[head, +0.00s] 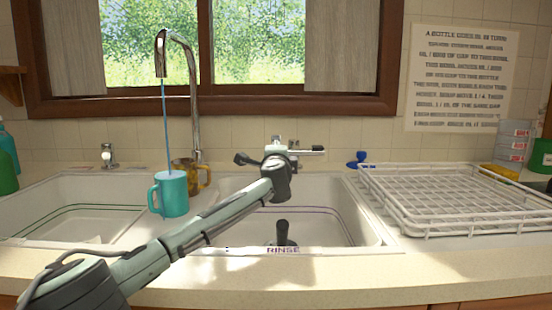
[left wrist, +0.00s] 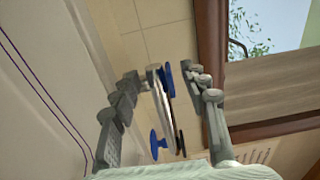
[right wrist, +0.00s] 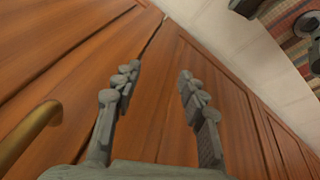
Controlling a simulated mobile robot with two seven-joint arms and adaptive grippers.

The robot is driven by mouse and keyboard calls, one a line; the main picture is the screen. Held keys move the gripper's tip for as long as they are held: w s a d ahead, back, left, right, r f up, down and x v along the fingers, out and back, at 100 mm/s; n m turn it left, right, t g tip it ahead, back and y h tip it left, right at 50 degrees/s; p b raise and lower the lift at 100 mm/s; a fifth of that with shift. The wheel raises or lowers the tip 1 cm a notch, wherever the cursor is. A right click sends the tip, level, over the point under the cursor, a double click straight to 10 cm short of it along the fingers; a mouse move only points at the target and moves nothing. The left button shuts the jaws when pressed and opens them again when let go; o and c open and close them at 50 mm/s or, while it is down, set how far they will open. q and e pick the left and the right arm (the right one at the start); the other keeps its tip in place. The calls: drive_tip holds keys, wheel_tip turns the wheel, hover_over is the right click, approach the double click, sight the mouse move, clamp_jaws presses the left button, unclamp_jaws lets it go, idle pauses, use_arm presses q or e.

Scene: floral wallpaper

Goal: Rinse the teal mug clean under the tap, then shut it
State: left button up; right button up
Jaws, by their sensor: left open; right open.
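The teal mug (head: 172,195) is upright at the divider between the sink basins, handle to the left. A thin blue stream (head: 165,125) runs from the chrome tap (head: 192,95) down to its top. The inside of the mug is hidden. My left gripper (head: 281,157) is open and empty over the back of the right basin, right of the mug. In the left wrist view, a chrome fixture with blue parts (left wrist: 167,80) shows between its fingers (left wrist: 160,88); I cannot tell whether they touch it. My right gripper (right wrist: 156,82) is open and empty, facing wooden cabinet doors.
An amber mug (head: 200,178) stands behind the teal one. A white wire rack (head: 455,195) fills the right counter. A blue object (head: 358,160) sits behind the basin. A chrome knob (head: 107,156) is at the back left. My left arm crosses in front of the sink.

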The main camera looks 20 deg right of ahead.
use_arm(q)
drive_tip(key=v, duration=1.1)
drive_tip(key=shift+s, duration=0.25)
drive_tip(key=shift+a+r, duration=0.1)
